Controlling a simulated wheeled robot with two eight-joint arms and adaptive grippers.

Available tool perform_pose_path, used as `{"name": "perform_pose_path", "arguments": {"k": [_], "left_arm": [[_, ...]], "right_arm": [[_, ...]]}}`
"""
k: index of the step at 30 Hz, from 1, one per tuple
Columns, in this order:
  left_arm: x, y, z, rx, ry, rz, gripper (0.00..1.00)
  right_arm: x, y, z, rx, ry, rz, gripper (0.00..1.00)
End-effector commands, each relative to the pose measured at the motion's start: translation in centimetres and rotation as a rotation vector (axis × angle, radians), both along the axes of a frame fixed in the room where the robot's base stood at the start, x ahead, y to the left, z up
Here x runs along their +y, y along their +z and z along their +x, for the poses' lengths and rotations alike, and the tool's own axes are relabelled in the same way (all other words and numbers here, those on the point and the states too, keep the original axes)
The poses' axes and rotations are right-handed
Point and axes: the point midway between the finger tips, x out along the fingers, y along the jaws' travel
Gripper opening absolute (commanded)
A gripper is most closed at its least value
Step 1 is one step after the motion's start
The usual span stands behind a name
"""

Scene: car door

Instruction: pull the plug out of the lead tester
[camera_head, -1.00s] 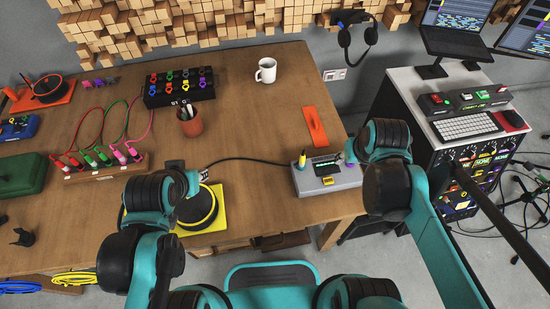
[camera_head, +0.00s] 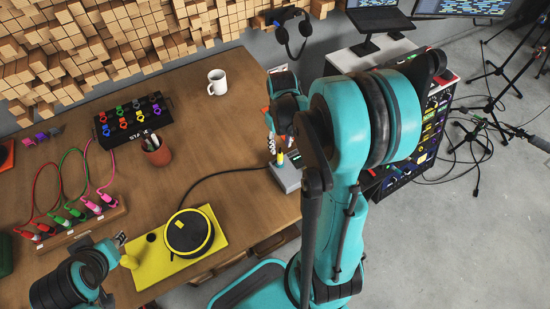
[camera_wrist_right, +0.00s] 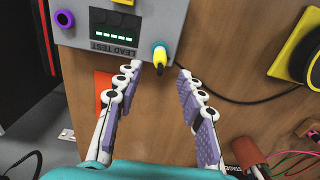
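The grey lead tester (camera_head: 286,174) stands near the right edge of the wooden table, partly hidden by my right arm. In the right wrist view the tester (camera_wrist_right: 136,50) shows a lit green display and the words LEAD TEST. The yellow plug (camera_wrist_right: 160,58) is at its edge, with a black lead running from it. My right gripper (camera_wrist_right: 157,70) is open, its purple-padded fingertips on either side of the plug, with visible gaps. In the head view my right gripper (camera_head: 279,147) is close over the tester. My left gripper (camera_head: 120,240) is at lower left, too small to judge.
The black lead (camera_head: 215,175) runs to a black-and-yellow round unit on a yellow plate (camera_head: 160,265). A white mug (camera_head: 217,82), a pen pot (camera_head: 157,152) and a row of coloured plugs (camera_head: 75,228) stand on the table.

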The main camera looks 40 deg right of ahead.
Motion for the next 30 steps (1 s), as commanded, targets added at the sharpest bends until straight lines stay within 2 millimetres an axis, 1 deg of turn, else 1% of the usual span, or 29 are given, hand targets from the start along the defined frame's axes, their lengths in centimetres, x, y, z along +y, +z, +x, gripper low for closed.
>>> {"name": "perform_pose_path", "arguments": {"k": [5,11,17,24,27,30], "left_arm": [[0.0,-0.1,0.0,0.0,0.0,0.0,0.3],[0.0,-1.0,0.0,0.0,0.0,0.0,0.3],[0.0,-2.9,0.0,0.0,0.0,0.0,0.3],[0.0,-5.9,0.0,0.0,0.0,0.0,0.3],[0.0,-6.9,0.0,0.0,0.0,0.0,0.3],[0.0,-7.4,0.0,0.0,0.0,0.0,0.3]], "right_arm": [[0.0,-0.1,0.0,-0.001,0.0,0.0,0.39],[0.0,-1.2,0.0,-0.001,0.0,0.0,0.39],[0.0,-3.6,0.0,-0.001,0.0,0.0,0.39],[0.0,-7.2,0.0,-0.001,0.0,0.0,0.39],[0.0,-8.3,0.0,-0.001,0.0,0.0,0.39],[0.0,-8.9,0.0,-0.001,0.0,0.0,0.39]]}}
